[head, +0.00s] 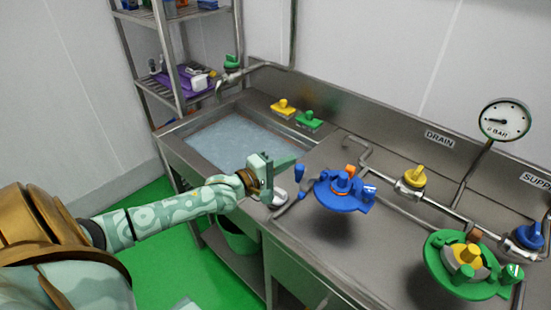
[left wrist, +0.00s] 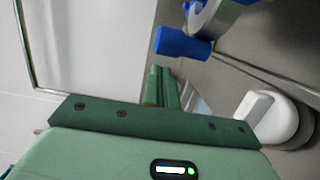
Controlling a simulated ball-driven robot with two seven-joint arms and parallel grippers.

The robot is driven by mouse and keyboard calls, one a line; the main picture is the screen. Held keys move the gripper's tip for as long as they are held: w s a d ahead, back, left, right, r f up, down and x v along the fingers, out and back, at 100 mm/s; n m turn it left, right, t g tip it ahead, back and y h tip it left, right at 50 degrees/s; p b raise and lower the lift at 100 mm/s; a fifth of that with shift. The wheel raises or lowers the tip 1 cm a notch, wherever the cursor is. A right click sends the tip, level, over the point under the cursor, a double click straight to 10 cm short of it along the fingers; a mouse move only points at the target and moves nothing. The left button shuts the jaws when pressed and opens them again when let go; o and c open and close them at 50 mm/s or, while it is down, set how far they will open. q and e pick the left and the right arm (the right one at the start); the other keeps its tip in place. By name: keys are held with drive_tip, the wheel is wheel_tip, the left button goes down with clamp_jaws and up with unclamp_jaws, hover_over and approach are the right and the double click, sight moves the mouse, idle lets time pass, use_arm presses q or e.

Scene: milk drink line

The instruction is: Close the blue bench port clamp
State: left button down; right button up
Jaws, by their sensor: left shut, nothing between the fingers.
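The blue bench port (head: 340,199) is a round blue flange with a blue and orange fitting on top, on the steel bench right of the basin. A grey curved piece with a blue end (head: 301,196) sits at its left side. I cannot tell how the clamp stands. A blue grip on grey metal (left wrist: 182,46) shows at the top of the left wrist view. My left gripper (head: 296,160) is shut and empty, above the basin's right front edge, left of the blue port and apart from it. Its fingers (left wrist: 161,85) also show in the left wrist view. My right gripper is not in view.
A white object (head: 279,196) lies on the bench edge below my left gripper. A green port (head: 470,283) with a yellow middle stands at the right. Pipes with a yellow valve (head: 413,176) and a pressure gauge (head: 504,120) run behind. The basin (head: 232,139) holds water.

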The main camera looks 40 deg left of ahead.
use_arm(q)
drive_tip(key=shift+s+d, duration=0.5)
drive_tip(key=shift+d, duration=0.1)
drive_tip(key=shift+s, duration=0.1)
